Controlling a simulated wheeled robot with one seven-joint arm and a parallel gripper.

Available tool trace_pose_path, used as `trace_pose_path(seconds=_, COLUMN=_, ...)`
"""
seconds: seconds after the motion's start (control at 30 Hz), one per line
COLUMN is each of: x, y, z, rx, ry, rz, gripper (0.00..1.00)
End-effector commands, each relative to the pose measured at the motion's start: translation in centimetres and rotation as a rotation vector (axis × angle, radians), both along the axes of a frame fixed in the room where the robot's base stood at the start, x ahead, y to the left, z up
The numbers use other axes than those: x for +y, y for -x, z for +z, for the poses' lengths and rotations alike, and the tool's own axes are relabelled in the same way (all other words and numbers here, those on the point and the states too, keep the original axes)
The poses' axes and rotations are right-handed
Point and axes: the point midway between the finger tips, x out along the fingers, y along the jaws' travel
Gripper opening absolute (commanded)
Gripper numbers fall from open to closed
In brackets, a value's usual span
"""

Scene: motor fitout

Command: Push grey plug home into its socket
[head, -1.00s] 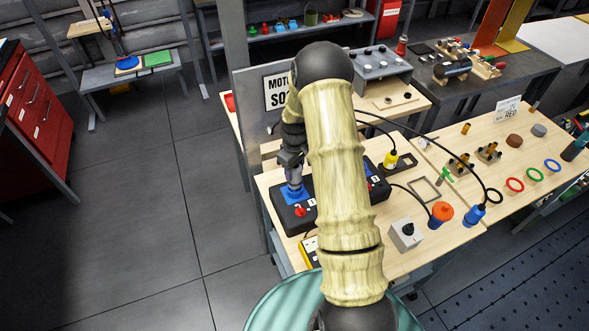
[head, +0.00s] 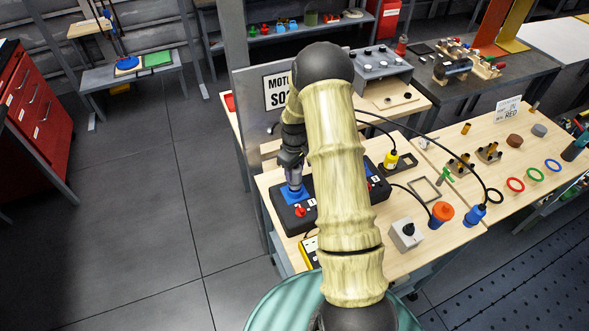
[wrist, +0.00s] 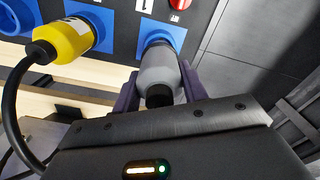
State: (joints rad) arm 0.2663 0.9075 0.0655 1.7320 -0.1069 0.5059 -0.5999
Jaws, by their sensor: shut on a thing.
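The grey plug (wrist: 158,72) is between the fingers of my gripper (wrist: 160,85) in the wrist view. The gripper is shut on it. The plug's front end is at a blue square socket (wrist: 165,40) on the dark socket box; how deep it sits cannot be told. In the head view, the grey plug (head: 294,178) stands over the blue socket (head: 294,194) at the box's left end, with my gripper (head: 291,160) above it. My arm hides part of the box (head: 280,212).
A yellow plug (wrist: 68,40) with a black cable sits at the neighbouring blue socket. A red knob (head: 300,211) is on the box close to the grey plug. An orange plug (head: 441,212) and a blue plug (head: 474,215) stand on the bench to the right.

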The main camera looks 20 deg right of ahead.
Motion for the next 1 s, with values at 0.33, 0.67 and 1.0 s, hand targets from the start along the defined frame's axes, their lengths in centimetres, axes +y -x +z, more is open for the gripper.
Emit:
trace_pose_path(seconds=0.33, x=0.0, y=0.0, z=-0.8, rx=-0.001, ry=0.000, rz=0.000, gripper=0.16)
trace_pose_path(seconds=0.67, x=0.0, y=0.0, z=-1.4, rx=-0.001, ry=0.000, rz=0.000, gripper=0.16)
trace_pose_path(seconds=1.0, x=0.0, y=0.0, z=-2.1, rx=-0.001, ry=0.000, rz=0.000, gripper=0.16)
